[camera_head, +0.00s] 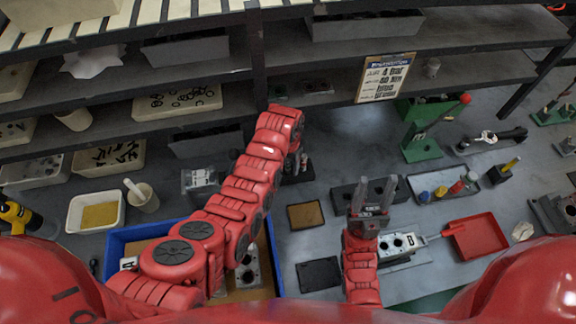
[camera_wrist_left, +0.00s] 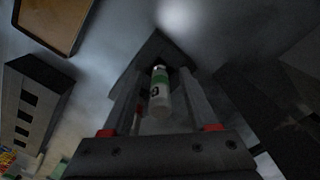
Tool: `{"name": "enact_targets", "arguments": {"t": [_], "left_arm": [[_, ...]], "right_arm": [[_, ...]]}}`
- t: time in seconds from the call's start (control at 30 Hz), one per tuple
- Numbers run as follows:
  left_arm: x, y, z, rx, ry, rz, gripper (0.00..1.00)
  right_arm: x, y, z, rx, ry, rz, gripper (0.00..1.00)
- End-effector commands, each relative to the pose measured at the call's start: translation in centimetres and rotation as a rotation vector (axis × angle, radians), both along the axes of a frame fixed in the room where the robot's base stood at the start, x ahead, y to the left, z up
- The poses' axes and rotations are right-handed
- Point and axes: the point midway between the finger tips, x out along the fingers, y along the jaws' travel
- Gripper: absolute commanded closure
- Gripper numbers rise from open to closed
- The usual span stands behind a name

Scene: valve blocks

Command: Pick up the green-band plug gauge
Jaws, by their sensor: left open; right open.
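The green-band plug gauge (camera_wrist_left: 160,92) shows in the left wrist view as a pale cylinder with a green band and a dark mark. It sits between the two spread fingers of my left gripper (camera_wrist_left: 161,82), with a dark block (camera_wrist_left: 152,50) behind it. I cannot see a finger pressing on it. In the head view my left gripper (camera_head: 298,162) is down at the bench beyond my bent red arm, and the gauge is hidden there. My right gripper (camera_head: 374,192) is open and empty, over the bench near a grey valve block (camera_head: 399,245).
A brown-topped tray (camera_head: 306,215) and a black pad (camera_head: 319,274) lie near the middle. A blue bin (camera_head: 117,243) is under my left arm. A red tray (camera_head: 478,236) and a grey tray (camera_head: 467,183) with coloured pieces lie right. Shelves (camera_head: 330,84) run behind.

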Motion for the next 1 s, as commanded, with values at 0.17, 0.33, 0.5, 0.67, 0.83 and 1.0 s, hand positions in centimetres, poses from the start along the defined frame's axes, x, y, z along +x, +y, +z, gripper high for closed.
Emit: {"name": "enact_targets", "arguments": {"t": [0.17, 0.33, 0.5, 0.67, 0.83, 1.0], "left_arm": [[0.0, 0.0, 0.0, 0.0, 0.0, 0.0, 0.7], [0.0, 0.0, 0.0, 0.0, 0.0, 0.0, 1.0], [0.0, 0.0, 0.0, 0.0, 0.0, 0.0, 1.0], [0.0, 0.0, 0.0, 0.0, 0.0, 0.0, 1.0], [0.1, 0.0, 0.3, 0.0, -0.002, 0.0, 1.0], [0.2, 0.0, 1.0, -0.001, -0.004, 0.0, 1.0]], "right_arm": [[0.0, 0.0, 0.0, 0.0, 0.0, 0.0, 0.5], [0.0, 0.0, 0.0, 0.0, 0.0, 0.0, 0.5], [0.0, 0.0, 0.0, 0.0, 0.0, 0.0, 0.5], [0.0, 0.0, 0.0, 0.0, 0.0, 0.0, 0.5], [0.0, 0.0, -0.3, 0.0, 0.0, 0.0, 0.5], [0.0, 0.0, -1.1, 0.0, 0.0, 0.0, 0.5]]}}
